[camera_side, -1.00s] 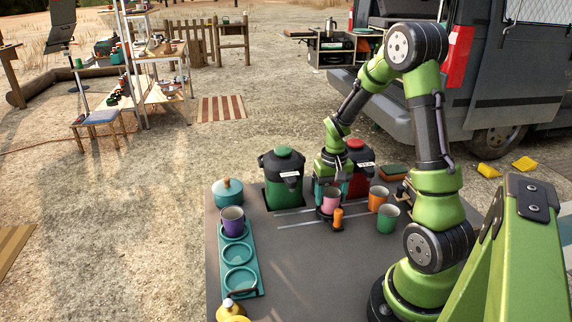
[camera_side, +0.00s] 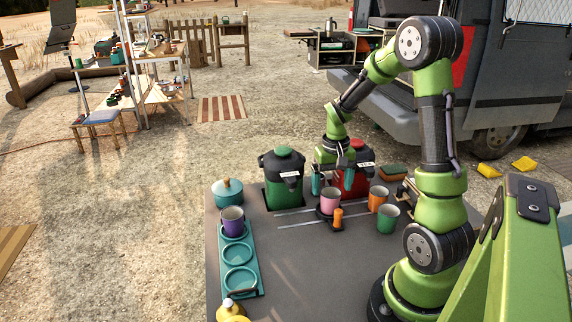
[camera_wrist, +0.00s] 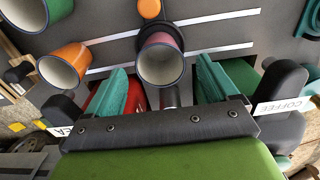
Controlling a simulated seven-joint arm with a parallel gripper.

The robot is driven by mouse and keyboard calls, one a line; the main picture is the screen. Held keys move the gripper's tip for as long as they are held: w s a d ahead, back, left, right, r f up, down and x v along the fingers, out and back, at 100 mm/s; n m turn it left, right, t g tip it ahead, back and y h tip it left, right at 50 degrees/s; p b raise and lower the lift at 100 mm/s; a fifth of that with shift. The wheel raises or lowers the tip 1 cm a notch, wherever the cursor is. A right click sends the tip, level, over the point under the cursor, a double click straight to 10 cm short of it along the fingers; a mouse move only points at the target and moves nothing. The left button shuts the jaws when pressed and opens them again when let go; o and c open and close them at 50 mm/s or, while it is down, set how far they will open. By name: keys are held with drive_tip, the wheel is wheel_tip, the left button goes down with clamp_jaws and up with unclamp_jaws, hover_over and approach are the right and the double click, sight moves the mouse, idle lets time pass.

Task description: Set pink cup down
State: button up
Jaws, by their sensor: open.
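The pink cup (camera_side: 330,201) stands upright on a small dark round base on the grey table, in front of the red dispenser. It also shows in the wrist view (camera_wrist: 161,63), its open mouth toward the camera. My gripper (camera_side: 333,185) is open above and behind the cup. In the wrist view its two teal fingers (camera_wrist: 160,84) are spread to either side below the cup's rim in the picture, with no visible contact. An orange knob (camera_side: 338,217) is just in front of the cup.
A green dispenser (camera_side: 284,177) and a red dispenser (camera_side: 355,175) stand behind. An orange cup (camera_side: 378,199) and a green cup (camera_side: 388,219) are to the right. A teal tray (camera_side: 251,282) holds a purple cup (camera_side: 232,220) at left. The table's front middle is clear.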

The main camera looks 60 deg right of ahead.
wheel_tip(320, 180, up, 8)
drive_tip(key=s+a+r+n+t, duration=0.1)
drive_tip(key=a+r+t, duration=0.1)
drive_tip(key=a, duration=0.6)
drive_tip(key=s+a+r+n+t+y, duration=0.1)
drive_tip(key=s+a+r+n+t, duration=0.1)
drive_tip(key=a, duration=0.6)
drive_tip(key=s+a+r+n+t+y, duration=0.1)
drive_tip(key=a+r+n+t, duration=0.1)
drive_tip(key=a, duration=0.6)
wheel_tip(320, 180, up, 3)
drive_tip(key=shift+s+a+f+t, duration=0.2)
drive_tip(key=shift+s+t, duration=0.1)
drive_tip(key=shift+t, duration=0.3)
